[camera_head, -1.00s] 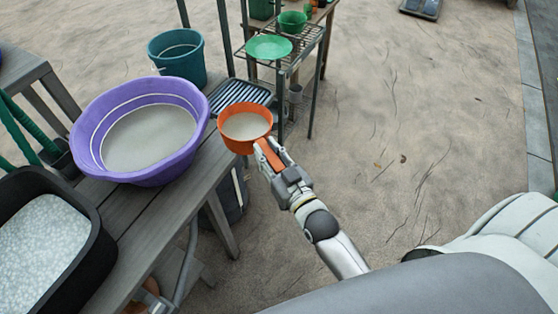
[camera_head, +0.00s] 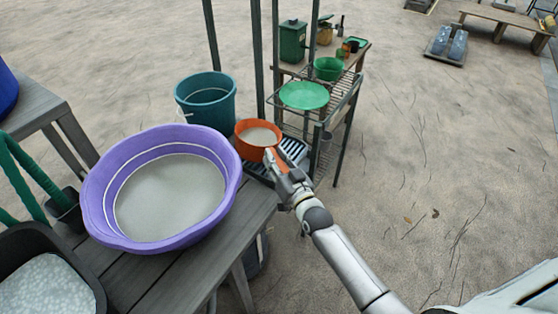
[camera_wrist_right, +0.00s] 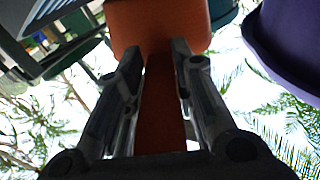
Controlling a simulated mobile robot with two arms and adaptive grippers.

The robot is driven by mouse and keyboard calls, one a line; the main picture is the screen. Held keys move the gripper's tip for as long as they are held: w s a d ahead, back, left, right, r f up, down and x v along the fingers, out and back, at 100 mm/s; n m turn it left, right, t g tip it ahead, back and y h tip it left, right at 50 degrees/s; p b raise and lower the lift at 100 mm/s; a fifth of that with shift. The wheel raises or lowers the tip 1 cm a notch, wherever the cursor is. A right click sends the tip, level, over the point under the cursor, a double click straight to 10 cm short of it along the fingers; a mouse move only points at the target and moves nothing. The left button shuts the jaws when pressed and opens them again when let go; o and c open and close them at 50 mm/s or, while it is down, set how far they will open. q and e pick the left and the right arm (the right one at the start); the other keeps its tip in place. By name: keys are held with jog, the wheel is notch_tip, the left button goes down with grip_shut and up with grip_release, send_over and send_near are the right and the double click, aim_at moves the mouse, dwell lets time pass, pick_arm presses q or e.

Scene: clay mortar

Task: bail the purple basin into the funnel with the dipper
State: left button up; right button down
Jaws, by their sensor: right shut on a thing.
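The purple basin (camera_head: 92,205) stands on the grey wooden bench and holds a grey, slurry-like fill. The orange dipper (camera_head: 243,148) also holds grey fill and looks level. My right gripper (camera_head: 276,164) is shut on the dipper's handle; the wrist view shows the orange handle (camera_wrist_right: 161,105) between both fingers. The dipper is to the right of the basin, in front of the teal bucket. The green funnel (camera_head: 304,95), with a wide flat-looking mouth, sits on the wire rack behind and to the right of the dipper. My left gripper is out of view.
A teal bucket (camera_head: 207,102) stands behind the basin. A black slatted tray (camera_head: 294,147) lies beneath the dipper's right side. A black tub (camera_head: 20,245) of white pellets is at lower left. A green bowl (camera_head: 328,68) sits behind the funnel. Sandy ground at right is open.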

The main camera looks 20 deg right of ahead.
jog(key=shift+s+a+m, duration=0.15)
jog(key=shift+a+m, duration=0.55)
jog(key=shift+m, duration=0.4)
jog(key=shift+a+r+m, duration=0.1)
jog(key=shift+r+m, duration=0.2)
jog(key=shift+m, duration=0.6)
jog(key=shift+r+m, duration=0.35)
jog(key=shift+m, duration=0.55)
jog(key=m, duration=0.1)
jog(key=r+m, duration=0.1)
jog(key=m, duration=0.1)
jog(key=shift+d+r, duration=0.1)
jog(key=shift+d, duration=0.3)
jog(key=d+m, duration=0.1)
jog(key=m, duration=0.2)
jog(key=shift+d+r, duration=0.25)
jog(key=shift+d, duration=0.15)
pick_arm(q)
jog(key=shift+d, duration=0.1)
pick_arm(e)
jog(key=m, duration=0.1)
jog(key=d+m, duration=0.1)
jog(key=m, duration=0.1)
jog(key=shift+w+d+r, duration=0.15)
jog(key=shift+w+d, duration=0.15)
